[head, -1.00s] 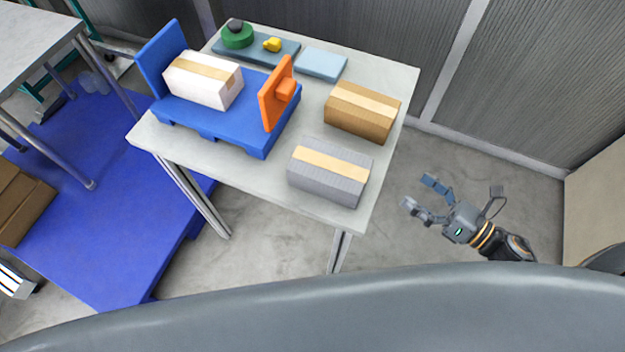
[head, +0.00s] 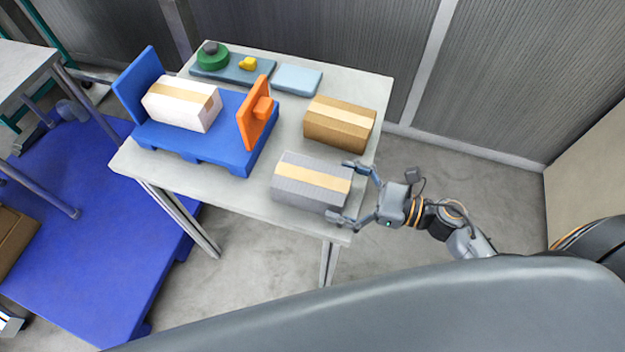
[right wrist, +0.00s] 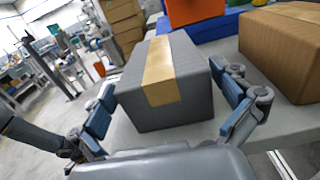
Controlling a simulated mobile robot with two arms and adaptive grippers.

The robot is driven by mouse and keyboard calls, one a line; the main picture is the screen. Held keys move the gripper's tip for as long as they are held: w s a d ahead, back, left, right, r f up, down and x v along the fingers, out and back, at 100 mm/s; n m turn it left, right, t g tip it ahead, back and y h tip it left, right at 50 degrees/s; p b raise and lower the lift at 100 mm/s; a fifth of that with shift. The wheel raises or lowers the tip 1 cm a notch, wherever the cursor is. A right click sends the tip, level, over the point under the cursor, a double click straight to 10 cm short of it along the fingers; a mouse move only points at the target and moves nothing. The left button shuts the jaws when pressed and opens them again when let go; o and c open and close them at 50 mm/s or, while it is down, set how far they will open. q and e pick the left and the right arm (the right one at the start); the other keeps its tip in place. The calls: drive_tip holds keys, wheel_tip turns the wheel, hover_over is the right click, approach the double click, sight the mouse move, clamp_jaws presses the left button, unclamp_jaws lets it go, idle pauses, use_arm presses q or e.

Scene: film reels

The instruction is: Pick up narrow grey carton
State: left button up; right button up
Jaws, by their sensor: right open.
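The narrow grey carton (head: 300,193) with a tan tape strip lies near the front right corner of the grey table (head: 235,196). My right gripper (head: 347,193) is open at the carton's right end, with one finger towards its back side and one towards its front side. In the right wrist view the grey carton (right wrist: 150,108) stands between the two spread fingers (right wrist: 168,122). The right finger looks close to its side and the left finger has a small gap. I cannot tell whether either touches. My left gripper is not in view.
A brown carton (head: 330,136) stands behind the grey one. A blue pallet (head: 200,150) with a white carton (head: 174,108) and an orange upright piece (head: 246,122) is to the left. A scale-like tray (head: 235,73) and a pale blue block (head: 298,81) lie at the back.

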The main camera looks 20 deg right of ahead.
sight(320, 179)
drive_tip(key=p+x, duration=0.1)
drive_tip(key=x, duration=0.3)
drive_tip(key=shift+w+f, duration=0.1)
drive_tip(key=shift+w, duration=0.05)
drive_tip(key=c, duration=1.3)
drive_tip(key=shift+r, duration=0.75)
drive_tip(key=s+a+r, duration=0.1)
drive_tip(key=s+r, duration=0.3)
drive_tip(key=s+a+r, duration=0.2)
drive_tip(key=s+r, duration=0.1)
drive_tip(key=s, duration=0.1)
drive_tip(key=s+a+r, duration=0.2)
drive_tip(key=s+r, duration=0.2)
drive_tip(key=s, duration=0.1)
drive_tip(key=shift+r+b, duration=0.3)
drive_tip(key=shift+r, duration=0.05)
